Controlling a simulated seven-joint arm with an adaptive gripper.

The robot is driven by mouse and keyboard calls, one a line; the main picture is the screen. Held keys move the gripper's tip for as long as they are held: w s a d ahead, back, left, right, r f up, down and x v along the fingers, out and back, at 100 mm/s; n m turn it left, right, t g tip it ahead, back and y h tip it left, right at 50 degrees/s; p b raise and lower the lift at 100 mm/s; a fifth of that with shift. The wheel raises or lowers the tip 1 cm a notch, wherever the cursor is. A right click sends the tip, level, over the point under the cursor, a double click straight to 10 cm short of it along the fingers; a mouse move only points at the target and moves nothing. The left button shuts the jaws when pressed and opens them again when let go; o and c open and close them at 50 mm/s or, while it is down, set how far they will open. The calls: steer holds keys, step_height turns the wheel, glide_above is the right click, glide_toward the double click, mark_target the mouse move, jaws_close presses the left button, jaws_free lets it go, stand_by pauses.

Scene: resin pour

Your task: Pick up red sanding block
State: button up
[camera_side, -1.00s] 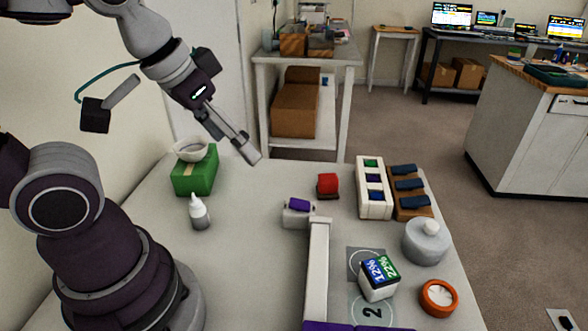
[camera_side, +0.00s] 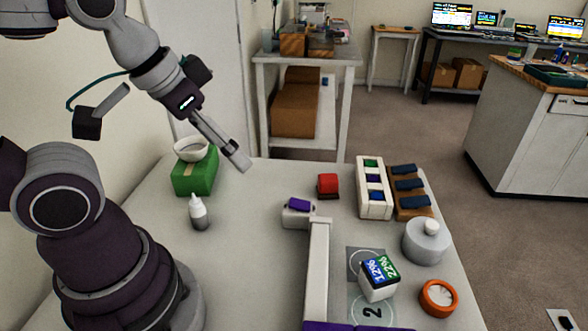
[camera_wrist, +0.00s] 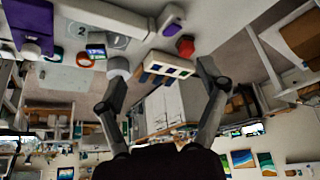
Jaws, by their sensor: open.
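The red sanding block (camera_side: 328,184) sits on the white table, behind and to the right of a small white holder with a purple top (camera_side: 298,207). In the wrist view, the red block (camera_wrist: 185,46) shows near the top, beyond my fingers. My gripper (camera_side: 240,160) is above the table's back part, to the left of the red block and apart from it. In the wrist view my gripper (camera_wrist: 162,85) has its two fingers spread wide with nothing between them.
A white rack (camera_side: 361,203) and a brown rack of dark blocks (camera_side: 425,211) stand right of the red block. A green box with a bowl (camera_side: 194,178) and a white bottle (camera_side: 198,212) are at left.

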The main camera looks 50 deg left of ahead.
steer(key=shift+c, duration=0.5)
